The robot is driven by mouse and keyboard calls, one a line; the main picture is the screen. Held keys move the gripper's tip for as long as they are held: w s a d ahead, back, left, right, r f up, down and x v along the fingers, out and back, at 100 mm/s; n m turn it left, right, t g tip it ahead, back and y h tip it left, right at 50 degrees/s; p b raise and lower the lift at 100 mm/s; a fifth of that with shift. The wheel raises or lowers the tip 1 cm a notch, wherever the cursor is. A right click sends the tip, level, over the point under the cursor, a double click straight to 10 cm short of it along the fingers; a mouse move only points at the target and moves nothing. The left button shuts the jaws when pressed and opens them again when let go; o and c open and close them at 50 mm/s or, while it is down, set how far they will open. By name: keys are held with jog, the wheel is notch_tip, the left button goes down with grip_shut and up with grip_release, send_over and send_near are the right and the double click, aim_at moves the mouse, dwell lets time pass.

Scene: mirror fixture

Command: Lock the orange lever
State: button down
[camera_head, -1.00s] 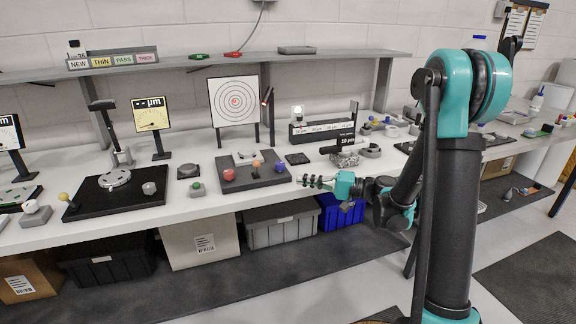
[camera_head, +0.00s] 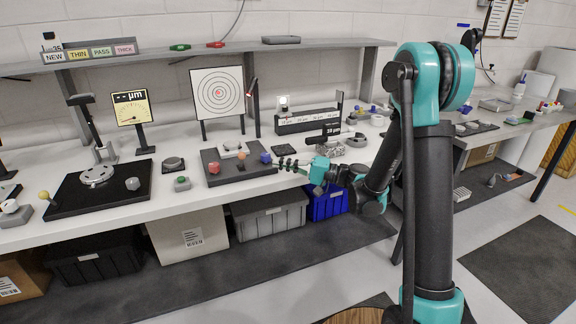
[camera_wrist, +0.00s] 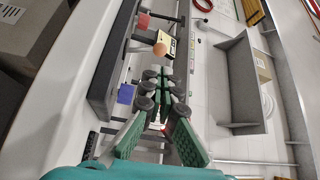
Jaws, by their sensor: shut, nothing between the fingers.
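The orange lever's round knob (camera_wrist: 160,49) shows in the wrist view, on the dark mirror fixture (camera_wrist: 104,72) between a red knob (camera_wrist: 143,20) and a blue knob (camera_wrist: 125,93). In the head view the fixture (camera_head: 224,178) lies on the bench, with the red knob (camera_head: 214,167) left and the blue knob (camera_head: 265,158) right. Contact cannot be told.
A target board (camera_head: 218,93) stands behind the fixture. A black plate with a silver disc (camera_head: 97,174) lies left, and a small green-button box (camera_head: 181,184) sits between. A long dark rack (camera_head: 307,122) stands back right. Bins (camera_head: 270,215) are under the bench.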

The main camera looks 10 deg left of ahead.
send_near(242, 160)
jog(key=a, duration=0.1)
jog(key=a+r, duration=0.1)
jog(key=a, duration=0.1)
jog(key=a+r, duration=0.1)
jog(key=a, duration=0.1)
jog(key=shift+a+r, duration=0.1)
jog(key=shift+r, duration=0.05)
jog(key=shift+r, duration=0.1)
jog(key=shift+w+a+r+m, duration=0.1)
jog(key=shift+m, duration=0.3)
jog(key=shift+w+a+r+m+h, duration=0.15)
jog(key=shift+w+r+m+h, duration=0.1)
jog(key=shift+m+h, duration=0.2)
jog(key=shift+w+a+r+m+h, duration=0.25)
jog(key=shift+w+m+h, duration=0.2)
jog(key=shift+m, duration=0.1)
jog(key=shift+w+a+r+m+h, duration=0.2)
jog(key=shift+w+r+m+h, duration=0.1)
jog(key=shift+m+h, duration=0.15)
jog(key=shift+w+a+r+m+g+h, duration=0.1)
jog(key=shift+w+a+m+g+h, duration=0.2)
jog(key=shift+w+m+h, duration=0.25)
jog(key=shift+w+a+r+m+g+h, duration=0.2)
jog(key=shift+w+a+m+h, duration=0.2)
jog(key=shift+w+m, duration=0.15)
jog(key=shift+w+a+f+m+g+h, duration=0.1)
jog(key=shift+w+a+m+g+h, duration=0.25)
jog(key=shift+w+m+g+h, duration=0.3)
